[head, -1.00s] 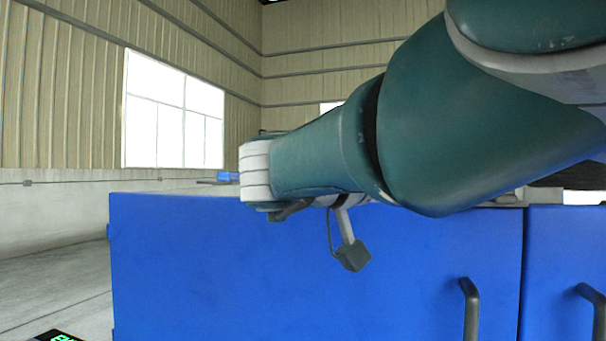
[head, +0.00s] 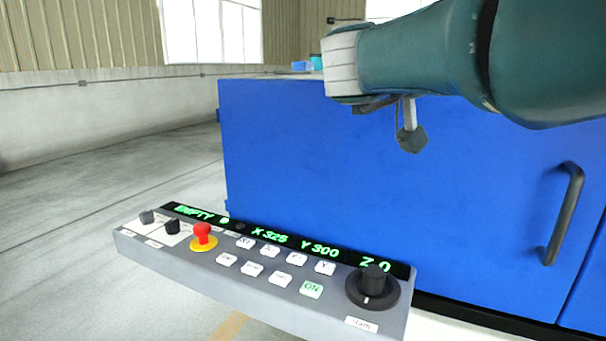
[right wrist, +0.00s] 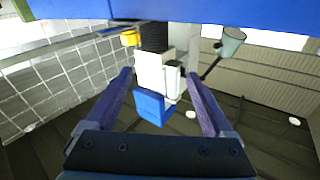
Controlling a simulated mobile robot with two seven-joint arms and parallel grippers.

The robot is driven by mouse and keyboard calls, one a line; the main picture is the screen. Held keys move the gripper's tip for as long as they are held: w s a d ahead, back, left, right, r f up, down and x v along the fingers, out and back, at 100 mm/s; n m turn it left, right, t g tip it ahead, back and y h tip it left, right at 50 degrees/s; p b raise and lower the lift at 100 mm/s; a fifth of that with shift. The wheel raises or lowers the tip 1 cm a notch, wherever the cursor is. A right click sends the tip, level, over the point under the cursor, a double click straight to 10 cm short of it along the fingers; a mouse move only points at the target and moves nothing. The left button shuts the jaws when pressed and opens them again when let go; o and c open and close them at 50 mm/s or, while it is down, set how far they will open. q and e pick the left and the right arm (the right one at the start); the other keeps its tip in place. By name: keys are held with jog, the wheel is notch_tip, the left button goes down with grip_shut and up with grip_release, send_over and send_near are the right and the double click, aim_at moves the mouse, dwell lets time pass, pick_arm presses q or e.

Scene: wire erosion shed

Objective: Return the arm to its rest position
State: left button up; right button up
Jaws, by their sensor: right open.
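My right arm, teal with a pale ribbed band, reaches in from the right in the head view, in front of the blue cabinet (head: 300,150). Its gripper cannot be made out clearly there. In the right wrist view my right gripper (right wrist: 160,76) is open, its two purple fingers apart with nothing held between them. Beyond the fingers, a white machine part with a blue block (right wrist: 151,106) shows in the gap; I cannot tell how far off it is. My left gripper is not in view.
A grey control panel (head: 225,270) stands low in front, with a red stop button (head: 203,236), a black knob (head: 373,287) and a display reading EMPTY, X 325, Y 300, Z 0. A black door handle (head: 565,214) sticks out at right. Open floor (head: 90,200) lies left.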

jog(key=w+a+f+n+t+y+p, duration=0.25)
jog(key=w+n+t+y+p, duration=0.2)
jog(key=n+t+y, duration=0.55)
jog(key=s+a+f+n+g+y+p, duration=0.2)
jog(key=s+a+f+n+g+y, duration=0.1)
jog(key=s+f+n+y, duration=0.25)
jog(key=s+a+f+n+g+y+p, duration=0.2)
jog(key=s+a+f+g+y, duration=0.25)
jog(key=s, duration=0.45)
jog(key=s+d+f+g+h+p, duration=0.1)
jog(key=s+d+g, duration=0.1)
jog(key=s, duration=0.6)
jog(key=s+d+f+m+g+h+p, duration=0.1)
jog(key=s+f+g, duration=0.15)
jog(key=s, duration=0.55)
jog(key=s+d+f+g+h+p, duration=0.1)
jog(key=s+d+g+p, duration=0.15)
jog(key=s, duration=0.65)
notch_tip(320, 180, up, 38)
jog(key=p, duration=3.6)
jog(key=shift+s+a+g+p, duration=0.15)
jog(key=shift+s+g+p, duration=0.2)
jog(key=shift+p, duration=0.05)
